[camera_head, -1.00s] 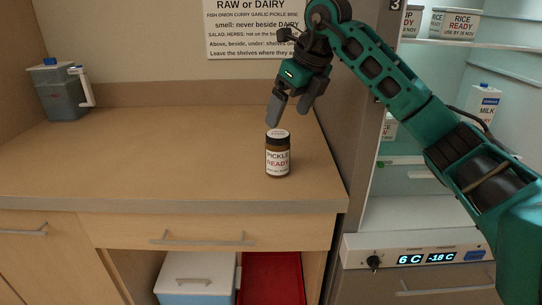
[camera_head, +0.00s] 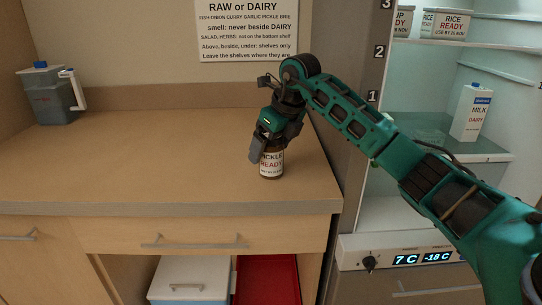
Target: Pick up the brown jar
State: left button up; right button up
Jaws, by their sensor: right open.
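The brown jar (camera_head: 271,168) stands upright on the wooden counter, with a white label reading PICKLE READY. My right gripper (camera_head: 268,151) reaches down over it from above, with its fingers at the jar's upper part. The gripper is open and hides the jar's lid. I cannot tell whether a finger touches the jar. My left gripper is not in view.
The wooden counter (camera_head: 150,160) is clear around the jar. A grey container with a blue top (camera_head: 52,95) stands at the back left. At right is an open fridge with a milk carton (camera_head: 471,112) and several labelled tubs. A red bin (camera_head: 268,280) and white cooler (camera_head: 190,280) sit below.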

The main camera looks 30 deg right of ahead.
jog(key=shift+c, duration=0.3)
jog(key=c, duration=1.2)
jog(key=shift+r, duration=0.1)
jog(key=shift+c, duration=0.7)
